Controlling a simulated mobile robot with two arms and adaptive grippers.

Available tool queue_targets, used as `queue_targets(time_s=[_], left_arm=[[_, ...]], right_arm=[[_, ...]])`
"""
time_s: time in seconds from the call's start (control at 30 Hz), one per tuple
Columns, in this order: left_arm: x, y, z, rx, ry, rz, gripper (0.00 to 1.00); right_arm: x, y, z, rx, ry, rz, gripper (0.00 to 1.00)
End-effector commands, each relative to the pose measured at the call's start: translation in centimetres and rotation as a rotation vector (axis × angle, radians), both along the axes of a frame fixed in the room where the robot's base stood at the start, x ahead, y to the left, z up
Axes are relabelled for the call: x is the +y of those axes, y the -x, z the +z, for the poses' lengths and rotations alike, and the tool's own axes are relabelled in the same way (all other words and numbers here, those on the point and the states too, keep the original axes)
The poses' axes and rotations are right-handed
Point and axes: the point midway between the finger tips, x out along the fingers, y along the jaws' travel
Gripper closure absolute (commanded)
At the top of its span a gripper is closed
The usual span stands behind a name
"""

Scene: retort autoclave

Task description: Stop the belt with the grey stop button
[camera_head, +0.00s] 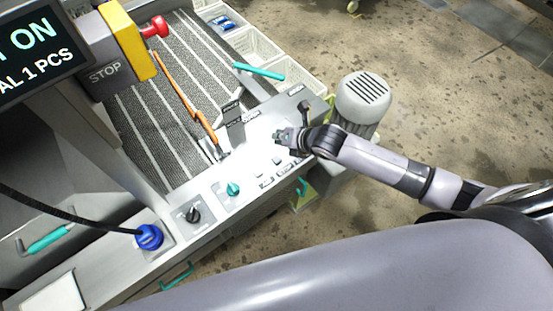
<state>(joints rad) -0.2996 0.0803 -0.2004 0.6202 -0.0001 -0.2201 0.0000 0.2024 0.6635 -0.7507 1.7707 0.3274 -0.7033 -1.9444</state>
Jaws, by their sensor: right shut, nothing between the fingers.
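My right gripper (284,137) is shut and empty over the pale control panel (215,207) along the belt's near edge. Small buttons (278,160) sit on the panel just below the gripper in the picture; their colours and labels are too small to tell, so I cannot say which is the grey stop button. The ribbed belt (150,110) lies behind the panel. My left gripper is out of view.
A display (35,50) reading "ON" and "1 PCS" is at upper left. A teal knob (233,188), a black knob (192,214) and a blue plug (149,237) sit along the panel. An orange rail (180,95) crosses the belt. A grey motor (362,100) stands behind my right wrist.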

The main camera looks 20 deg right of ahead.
Motion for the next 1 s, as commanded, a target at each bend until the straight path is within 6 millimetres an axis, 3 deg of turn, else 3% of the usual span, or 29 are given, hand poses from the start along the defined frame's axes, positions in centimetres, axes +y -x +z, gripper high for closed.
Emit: queue_targets(time_s=[0.4, 0.6, 1.0], left_arm=[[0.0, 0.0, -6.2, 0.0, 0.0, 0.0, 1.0], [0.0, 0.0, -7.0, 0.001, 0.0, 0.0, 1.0], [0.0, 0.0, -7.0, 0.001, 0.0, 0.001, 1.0]], right_arm=[[0.0, 0.0, -6.1, 0.001, 0.001, 0.001, 1.0], [0.0, 0.0, -7.7, 0.001, 0.001, 0.0, 1.0], [0.0, 0.0, -7.8, 0.0, 0.0, 0.0, 1.0]])
